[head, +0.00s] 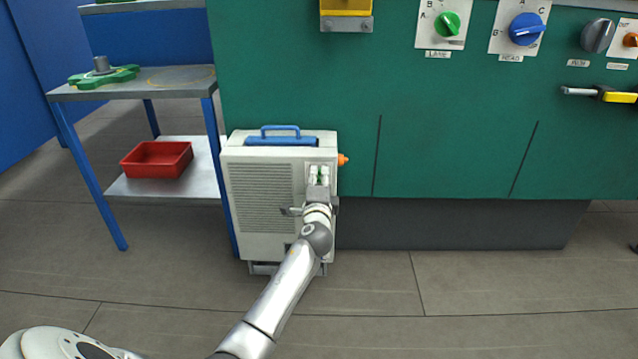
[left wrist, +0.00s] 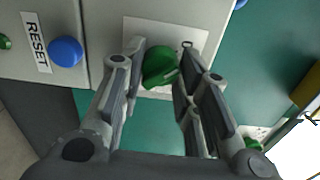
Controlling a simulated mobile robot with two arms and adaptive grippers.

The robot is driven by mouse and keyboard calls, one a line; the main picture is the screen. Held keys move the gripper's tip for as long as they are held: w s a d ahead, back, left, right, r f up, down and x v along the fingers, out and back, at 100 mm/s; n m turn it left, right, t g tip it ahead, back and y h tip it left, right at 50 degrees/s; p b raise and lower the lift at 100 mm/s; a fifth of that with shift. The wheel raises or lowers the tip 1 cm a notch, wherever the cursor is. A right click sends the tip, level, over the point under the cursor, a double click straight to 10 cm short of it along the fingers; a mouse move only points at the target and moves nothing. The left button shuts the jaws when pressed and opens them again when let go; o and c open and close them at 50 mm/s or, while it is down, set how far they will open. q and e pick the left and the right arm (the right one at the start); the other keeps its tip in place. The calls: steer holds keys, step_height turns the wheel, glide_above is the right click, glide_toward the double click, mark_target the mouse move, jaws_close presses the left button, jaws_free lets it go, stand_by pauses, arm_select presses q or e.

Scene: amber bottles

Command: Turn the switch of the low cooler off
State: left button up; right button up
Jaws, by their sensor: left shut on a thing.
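The low cooler (head: 262,195) is a beige box with a louvred front and a blue handle on top, standing on the floor against the green cabinet. Its switch is a green knob (left wrist: 158,66) on a white plate in the left wrist view. My left gripper (head: 319,176) is at the upper right of the cooler's front. In the left wrist view its two fingers (left wrist: 160,80) stand on either side of the green knob, closed on it. In the head view the gripper mostly hides the switch. My right gripper is not in view.
A blue button (left wrist: 66,51) with a RESET label (left wrist: 36,42) is beside the switch plate. An orange knob (head: 342,159) sticks out of the cooler's right side. Other knobs, green (head: 447,24) and blue (head: 526,29), are on the cabinet (head: 450,120). A shelf table (head: 190,88) stands left.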

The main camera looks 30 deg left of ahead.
arm_select(q)
steer(key=shift+f+n, duration=0.15)
steer(key=shift+n, duration=0.25)
steer(key=o, duration=1)
steer(key=v, duration=1.2)
steer(key=shift+s, duration=0.1)
